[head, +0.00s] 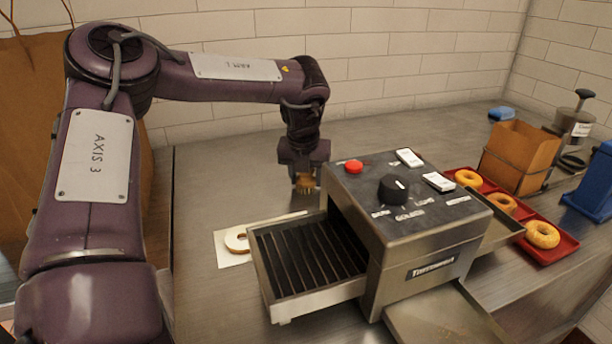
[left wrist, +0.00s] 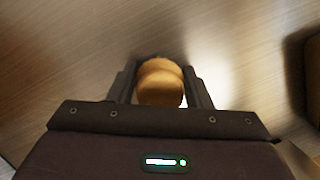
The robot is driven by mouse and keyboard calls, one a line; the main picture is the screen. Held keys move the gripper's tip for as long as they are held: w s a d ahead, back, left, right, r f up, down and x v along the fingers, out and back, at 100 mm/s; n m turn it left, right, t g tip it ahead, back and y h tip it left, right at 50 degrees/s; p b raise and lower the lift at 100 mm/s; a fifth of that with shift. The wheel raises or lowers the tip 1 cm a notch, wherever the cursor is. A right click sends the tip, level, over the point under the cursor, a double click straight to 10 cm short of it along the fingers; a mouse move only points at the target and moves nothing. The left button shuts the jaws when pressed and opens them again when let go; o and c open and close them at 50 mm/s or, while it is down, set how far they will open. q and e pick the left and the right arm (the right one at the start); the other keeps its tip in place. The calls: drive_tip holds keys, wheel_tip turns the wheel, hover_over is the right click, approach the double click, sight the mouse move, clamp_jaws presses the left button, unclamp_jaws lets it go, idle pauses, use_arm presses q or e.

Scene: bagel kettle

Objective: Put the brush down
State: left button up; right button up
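My left gripper (head: 305,176) points down over the counter, behind the toaster's left end. Its fingers are closed around a tan wooden piece, which I take to be the brush (head: 306,187). In the left wrist view the brush (left wrist: 160,82) shows as a rounded wooden end between the two fingers of my left gripper (left wrist: 161,90). The toaster and gripper hide part of the brush, and I cannot tell whether its lower end touches the counter. My right gripper is not in view.
A conveyor toaster (head: 420,240) stands close by on the steel counter (head: 200,190). A pale bagel piece (head: 237,240) lies on a white sheet (head: 225,257). Right of the toaster are a red tray (head: 553,250) with bagels and a brown box (head: 519,157). The back-left counter is clear.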

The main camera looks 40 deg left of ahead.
use_arm(q)
drive_tip(key=o, duration=0.4)
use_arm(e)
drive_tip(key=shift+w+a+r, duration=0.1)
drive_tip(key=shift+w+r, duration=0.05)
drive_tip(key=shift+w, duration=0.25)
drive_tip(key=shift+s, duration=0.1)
use_arm(q)
drive_tip(key=shift+r, duration=0.6)
drive_tip(key=v, duration=1.1)
drive_tip(key=shift+s+p, duration=0.1)
drive_tip(key=shift+p, duration=0.25)
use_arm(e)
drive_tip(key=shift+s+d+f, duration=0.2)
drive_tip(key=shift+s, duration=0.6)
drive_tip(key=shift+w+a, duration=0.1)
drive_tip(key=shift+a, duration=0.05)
